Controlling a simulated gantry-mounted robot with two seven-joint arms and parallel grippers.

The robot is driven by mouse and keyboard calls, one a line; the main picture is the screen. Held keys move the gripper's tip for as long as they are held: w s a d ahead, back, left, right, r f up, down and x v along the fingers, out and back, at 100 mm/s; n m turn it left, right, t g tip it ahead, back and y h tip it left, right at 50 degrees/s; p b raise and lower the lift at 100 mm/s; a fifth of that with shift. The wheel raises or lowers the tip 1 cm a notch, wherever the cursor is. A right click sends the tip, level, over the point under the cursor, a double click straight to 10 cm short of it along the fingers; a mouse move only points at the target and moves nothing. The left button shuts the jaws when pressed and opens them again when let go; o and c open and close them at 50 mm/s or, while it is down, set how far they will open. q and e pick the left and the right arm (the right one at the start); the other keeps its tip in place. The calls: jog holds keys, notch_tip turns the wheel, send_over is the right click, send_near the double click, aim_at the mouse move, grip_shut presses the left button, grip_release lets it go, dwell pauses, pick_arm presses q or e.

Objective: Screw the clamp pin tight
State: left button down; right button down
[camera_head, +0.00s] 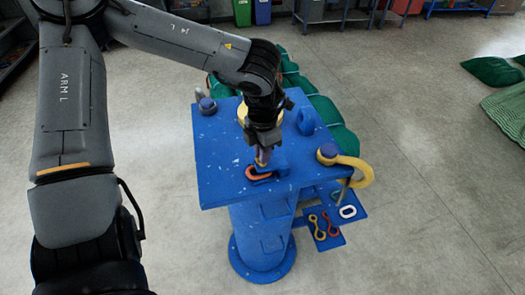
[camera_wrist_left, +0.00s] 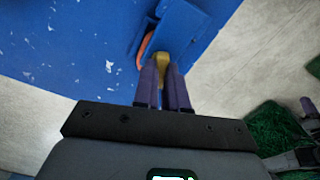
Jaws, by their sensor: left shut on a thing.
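The blue clamp (camera_head: 281,167) stands near the front edge of the blue stand top (camera_head: 222,172). A red-orange link (camera_head: 259,175) lies at the clamp; its edge also shows in the left wrist view (camera_wrist_left: 146,47). My left gripper (camera_head: 262,158) points down at the clamp. In the left wrist view its purple fingers (camera_wrist_left: 164,80) are shut on a small yellow piece at the clamp, which looks like the clamp pin (camera_wrist_left: 163,60). The fingers hide most of it, so I cannot tell how deep it sits. My right gripper is not in view.
A yellow hook (camera_head: 357,171) is mounted at the stand's right corner. A lower blue shelf (camera_head: 337,240) holds several coloured links. Green netting (camera_head: 335,125) lies behind the stand.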

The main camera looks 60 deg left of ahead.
pick_arm(q)
jog(key=m, duration=0.6)
jog(key=shift+r+m, duration=0.15)
jog(key=shift+m, duration=0.15)
jog(key=m, duration=0.6)
jog(key=shift+p, duration=0.4)
jog(key=m, duration=0.4)
jog(key=shift+d+m, duration=0.1)
jog(key=shift+m, duration=2.3)
jog(key=c, duration=1.2)
grip_release()
